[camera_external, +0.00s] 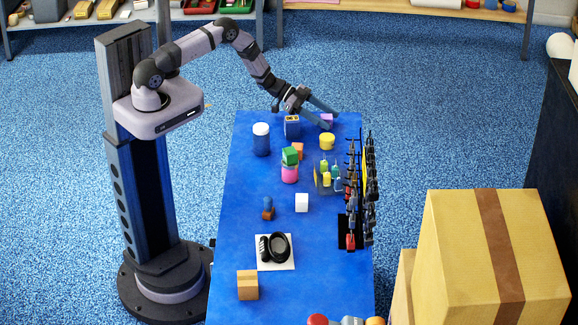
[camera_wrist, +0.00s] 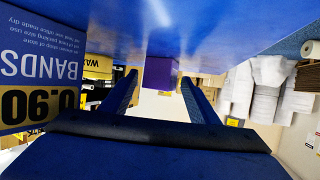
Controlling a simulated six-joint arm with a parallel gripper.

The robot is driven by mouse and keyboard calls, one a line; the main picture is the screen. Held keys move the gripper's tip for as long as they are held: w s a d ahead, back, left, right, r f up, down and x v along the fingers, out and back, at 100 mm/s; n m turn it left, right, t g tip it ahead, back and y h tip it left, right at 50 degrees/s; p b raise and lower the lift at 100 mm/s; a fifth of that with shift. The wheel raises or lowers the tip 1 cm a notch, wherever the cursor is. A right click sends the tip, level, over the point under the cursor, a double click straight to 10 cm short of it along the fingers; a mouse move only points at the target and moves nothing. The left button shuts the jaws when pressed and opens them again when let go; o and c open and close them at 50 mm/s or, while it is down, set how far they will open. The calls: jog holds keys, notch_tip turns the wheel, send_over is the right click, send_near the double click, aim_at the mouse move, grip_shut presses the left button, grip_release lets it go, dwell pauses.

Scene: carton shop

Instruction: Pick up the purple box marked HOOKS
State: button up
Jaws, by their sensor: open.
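The purple box (camera_external: 327,119) stands near the far end of the blue table. In the wrist view the purple box (camera_wrist: 160,73) shows ahead, framed between my fingertips. I cannot read any HOOKS marking on it. My gripper (camera_external: 332,121) is open, its two fingers reaching low over the table at the box. In the wrist view my gripper (camera_wrist: 159,77) shows both fingers spread with a gap on each side of the box. I cannot tell how far the box sits between the fingers.
A blue box marked BANDS (camera_wrist: 40,65) is close beside my gripper; it also stands on the table (camera_external: 292,127). A yellow round container (camera_external: 327,141) is just nearer. A white-lidded blue jar (camera_external: 261,139) and a tool rack (camera_external: 363,185) stand nearby.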

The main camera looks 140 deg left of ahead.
jog(key=shift+w, duration=0.1)
jog(key=c, duration=1)
